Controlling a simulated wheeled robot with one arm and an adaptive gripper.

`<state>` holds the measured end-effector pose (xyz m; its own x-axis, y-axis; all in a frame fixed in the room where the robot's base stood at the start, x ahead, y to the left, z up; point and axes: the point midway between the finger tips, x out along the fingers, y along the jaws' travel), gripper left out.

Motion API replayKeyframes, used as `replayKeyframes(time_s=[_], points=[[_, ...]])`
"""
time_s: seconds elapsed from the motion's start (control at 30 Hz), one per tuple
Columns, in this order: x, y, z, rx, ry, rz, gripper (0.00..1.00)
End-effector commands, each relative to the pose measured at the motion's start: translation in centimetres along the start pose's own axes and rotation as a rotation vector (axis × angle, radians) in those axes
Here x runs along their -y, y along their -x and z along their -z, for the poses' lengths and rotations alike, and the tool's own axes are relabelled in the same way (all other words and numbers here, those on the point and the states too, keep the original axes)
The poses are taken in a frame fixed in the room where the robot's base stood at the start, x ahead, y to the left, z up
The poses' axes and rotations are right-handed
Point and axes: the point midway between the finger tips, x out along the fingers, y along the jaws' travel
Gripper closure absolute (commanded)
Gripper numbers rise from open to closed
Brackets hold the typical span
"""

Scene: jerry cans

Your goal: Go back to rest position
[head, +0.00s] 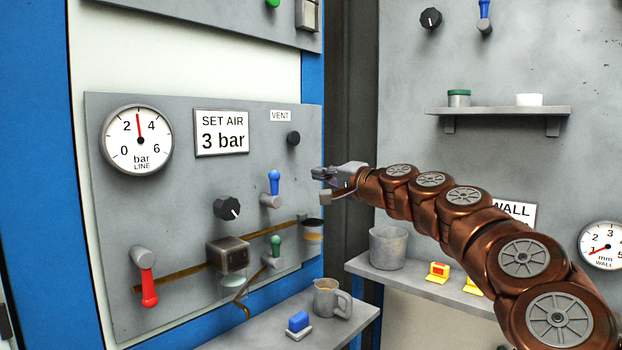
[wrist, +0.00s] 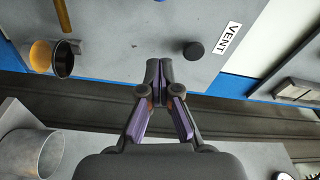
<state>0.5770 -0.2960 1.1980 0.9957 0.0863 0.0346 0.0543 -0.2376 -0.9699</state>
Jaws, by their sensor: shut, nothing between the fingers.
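My gripper (head: 322,185) is at the end of the copper-coloured arm, in front of the right edge of the grey control panel (head: 190,260). In the wrist view my gripper (wrist: 158,66) has its fingertips together with nothing between them. The black VENT knob (head: 293,138) is on the panel above and left of the gripper. In the wrist view the VENT knob (wrist: 193,51) is apart from the fingertips, to their right.
A pressure gauge (head: 137,139) reads about 3 bar. Blue (head: 273,186), green (head: 275,250) and red (head: 148,285) levers project from the panel. A jug (head: 331,298) and a blue-topped block (head: 299,325) stand on the lower shelf. A grey bucket (head: 388,248) stands on the right shelf, below the arm.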

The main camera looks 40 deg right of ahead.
Motion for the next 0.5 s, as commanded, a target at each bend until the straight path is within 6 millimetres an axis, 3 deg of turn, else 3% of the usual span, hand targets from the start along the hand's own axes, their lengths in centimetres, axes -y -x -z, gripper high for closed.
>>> replayKeyframes(time_s=[0.3,0.37,0.47,0.5], points=[[0.1,-0.2,-0.8,0.016,0.009,-0.004,1.00],[0.2,-0.5,-2.2,0.043,0.024,-0.012,1.00],[0.3,-1.2,-6.3,0.124,0.074,-0.038,1.00],[0.2,-1.4,-8.6,0.169,0.101,-0.055,1.00]])
